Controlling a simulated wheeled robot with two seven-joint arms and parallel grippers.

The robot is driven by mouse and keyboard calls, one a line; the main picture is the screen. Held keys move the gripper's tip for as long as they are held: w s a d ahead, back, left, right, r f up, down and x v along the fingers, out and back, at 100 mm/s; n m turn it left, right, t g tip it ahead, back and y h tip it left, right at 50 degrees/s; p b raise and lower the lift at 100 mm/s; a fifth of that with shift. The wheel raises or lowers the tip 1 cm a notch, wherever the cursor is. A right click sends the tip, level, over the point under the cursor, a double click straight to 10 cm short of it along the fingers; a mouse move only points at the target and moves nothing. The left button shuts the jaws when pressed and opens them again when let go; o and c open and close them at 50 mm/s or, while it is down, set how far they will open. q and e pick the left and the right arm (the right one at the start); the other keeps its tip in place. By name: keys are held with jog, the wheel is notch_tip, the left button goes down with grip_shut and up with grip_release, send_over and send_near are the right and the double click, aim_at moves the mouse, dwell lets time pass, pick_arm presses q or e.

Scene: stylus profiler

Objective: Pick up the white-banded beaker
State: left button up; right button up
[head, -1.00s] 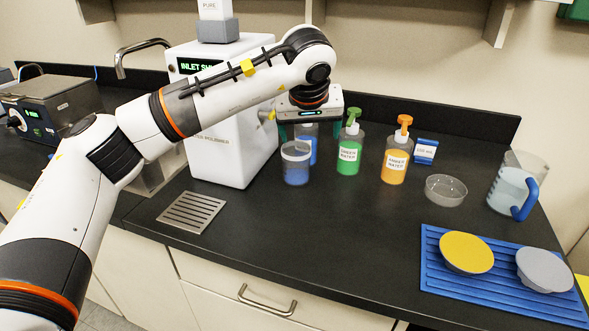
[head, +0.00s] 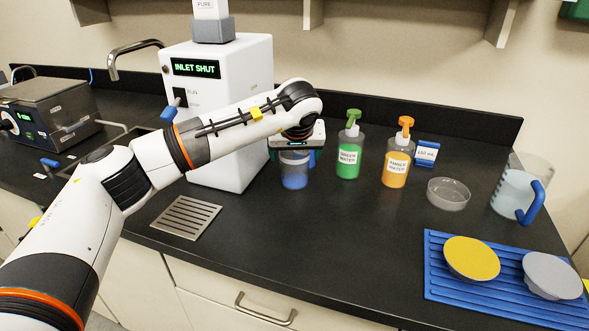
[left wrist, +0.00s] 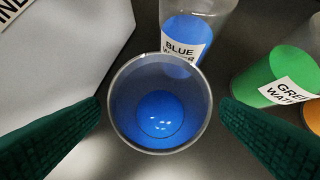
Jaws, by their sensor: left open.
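My left gripper (head: 294,157) is open, pointing down just over the beaker. Its two green fingers (left wrist: 160,112) stand on either side of the glass. I cannot tell whether they touch it. My right gripper is not in view.
A blue-water bottle (left wrist: 190,35) is close behind the beaker. The green bottle (head: 348,152) and orange bottle (head: 397,160) stand to its right. Farther right are a glass dish (head: 448,195), a blue-handled jug (head: 508,192) and a blue mat (head: 440,286). The counter in front is clear.

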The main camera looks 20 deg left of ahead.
pick_arm(q)
jog(key=shift+x, duration=0.8)
jog(key=c, duration=1.5)
jog(key=shift+r, duration=0.1)
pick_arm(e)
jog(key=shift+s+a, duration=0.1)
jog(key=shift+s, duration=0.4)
